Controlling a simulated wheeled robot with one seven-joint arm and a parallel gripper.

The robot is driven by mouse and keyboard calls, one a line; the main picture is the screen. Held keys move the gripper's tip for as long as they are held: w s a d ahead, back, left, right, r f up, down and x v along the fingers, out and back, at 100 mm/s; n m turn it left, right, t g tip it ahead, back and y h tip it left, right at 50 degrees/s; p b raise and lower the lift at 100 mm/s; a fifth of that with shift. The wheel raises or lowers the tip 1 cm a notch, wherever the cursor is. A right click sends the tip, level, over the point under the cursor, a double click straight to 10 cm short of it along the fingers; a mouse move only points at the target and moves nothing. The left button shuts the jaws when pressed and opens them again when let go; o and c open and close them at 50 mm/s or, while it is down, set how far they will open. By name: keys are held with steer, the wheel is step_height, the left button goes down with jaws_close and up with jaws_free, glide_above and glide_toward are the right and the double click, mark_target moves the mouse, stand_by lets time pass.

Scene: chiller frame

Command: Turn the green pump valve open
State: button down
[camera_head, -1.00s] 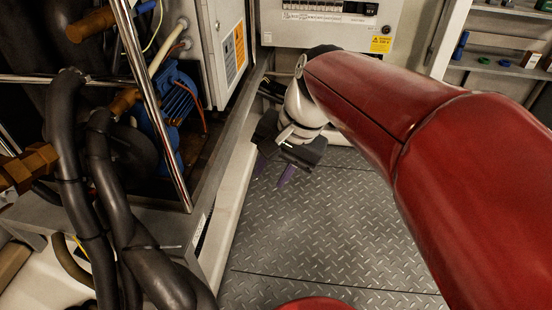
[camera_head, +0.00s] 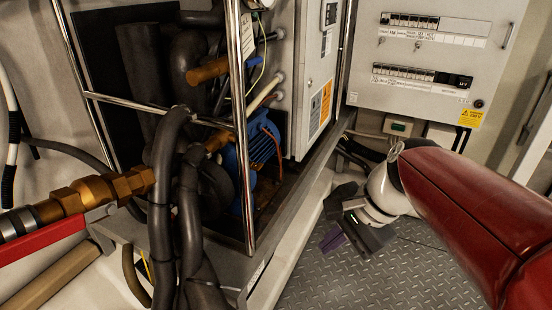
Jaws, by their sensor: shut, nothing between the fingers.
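I cannot make out a green valve handle in the head view. A blue pump motor (camera_head: 262,148) sits inside the chiller frame (camera_head: 246,130), partly hidden behind a chrome upright and black insulated pipes. Brass pipe fittings (camera_head: 100,190) join a pipe at the left, and another brass piece (camera_head: 218,140) is close to the motor. My gripper (camera_head: 334,241), with purple fingers, hangs above the floor to the right of the frame, apart from everything. Its fingers are together and hold nothing.
Black insulated pipes (camera_head: 163,200) run down the front of the frame. A red bar (camera_head: 42,240) lies below the fittings. A grey electrical cabinet (camera_head: 425,55) is on the back wall. The checkered metal floor (camera_head: 350,280) right of the frame is clear.

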steer(key=w+a+r+m+t+y, duration=0.1)
steer(key=w+a+m+y, duration=0.25)
steer(key=m, duration=0.55)
steer(key=w+a+r+m+y+b, duration=0.1)
steer(key=w+a+r+m+y, duration=0.1)
steer(key=w+m+y, duration=0.5)
steer(key=w+a+r+m+t+y, duration=0.1)
steer(key=w+a+m+y, duration=0.15)
steer(key=m, duration=0.75)
steer(key=shift+h, duration=0.5)
steer(key=a, duration=0.3)
steer(key=w+a, duration=0.1)
steer(key=a, duration=0.2)
steer(key=w+a, duration=0.1)
steer(key=a, duration=0.2)
steer(key=shift+a+r+b, duration=0.1)
steer(key=shift+a+b, duration=0.3)
